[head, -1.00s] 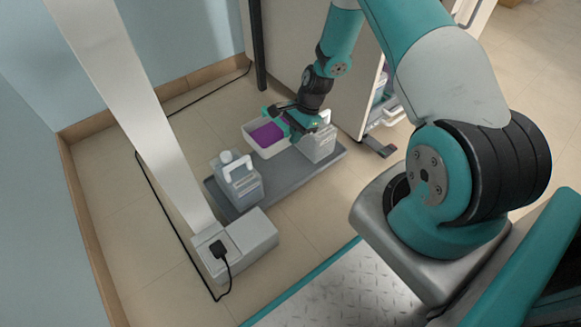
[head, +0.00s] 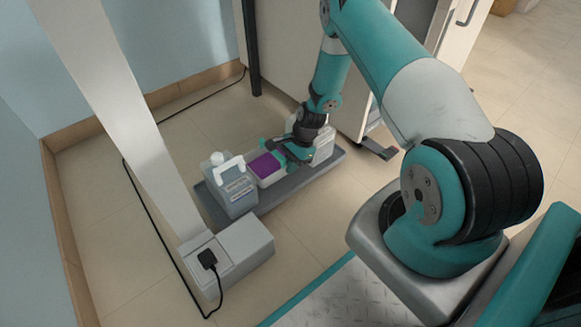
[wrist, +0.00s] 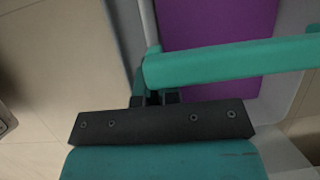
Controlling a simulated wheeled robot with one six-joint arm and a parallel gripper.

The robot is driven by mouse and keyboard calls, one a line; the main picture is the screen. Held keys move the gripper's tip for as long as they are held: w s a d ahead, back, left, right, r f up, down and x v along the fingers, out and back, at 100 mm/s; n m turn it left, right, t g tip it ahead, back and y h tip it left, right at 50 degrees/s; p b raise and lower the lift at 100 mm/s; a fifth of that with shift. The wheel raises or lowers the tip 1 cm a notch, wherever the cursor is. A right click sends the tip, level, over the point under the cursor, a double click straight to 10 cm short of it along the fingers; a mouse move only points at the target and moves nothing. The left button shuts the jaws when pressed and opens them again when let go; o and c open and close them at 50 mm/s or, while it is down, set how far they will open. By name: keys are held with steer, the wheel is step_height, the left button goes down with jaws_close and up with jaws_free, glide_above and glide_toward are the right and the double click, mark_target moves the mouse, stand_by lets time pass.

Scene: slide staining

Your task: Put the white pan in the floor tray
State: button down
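The white pan (head: 270,180) holds a purple layer and sits low between two containers, over the grey floor tray (head: 290,187). I cannot tell whether its base touches the tray. My gripper (head: 275,150) is shut on the pan's rim and covers its right side. In the wrist view, one teal finger (wrist: 230,62) lies across the inside of the pan, above the purple area (wrist: 210,25), and the pan's wall runs between the fingers. The other finger is mostly hidden.
A grey-white jug (head: 232,185) with a handle stands on the tray left of the pan. Another pale container (head: 324,145) stands right of it, partly behind my gripper. A white post on a box with a black plug (head: 208,259) is near the front left.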

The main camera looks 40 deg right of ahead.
steer(key=shift+f, duration=0.55)
steer(key=c, duration=1.3)
jaws_free()
